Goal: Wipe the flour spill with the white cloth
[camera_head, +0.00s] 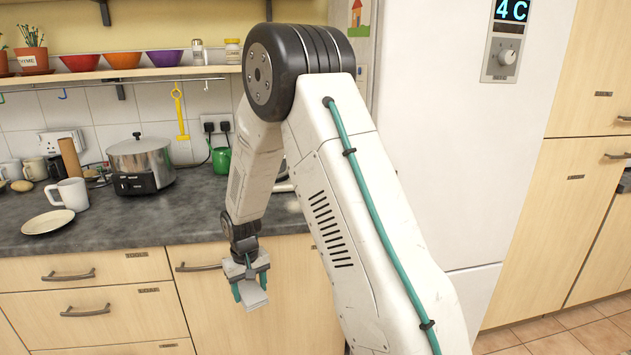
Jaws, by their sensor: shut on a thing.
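My gripper (250,286) hangs pointing down in front of the wooden cabinet fronts, below the worktop's front edge. Its teal fingers are shut on a small, flat, whitish thing, which looks like the white cloth (256,300). The cloth hangs below the fingers, clear of any surface. I see no flour spill; my arm hides part of the worktop and the area behind it.
The dark worktop (190,215) holds a white plate (48,222), a white mug (70,194), a steel pot (140,158) and a green mug (221,162). Its front middle stretch is clear. A tall white fridge (450,130) stands right of my arm.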

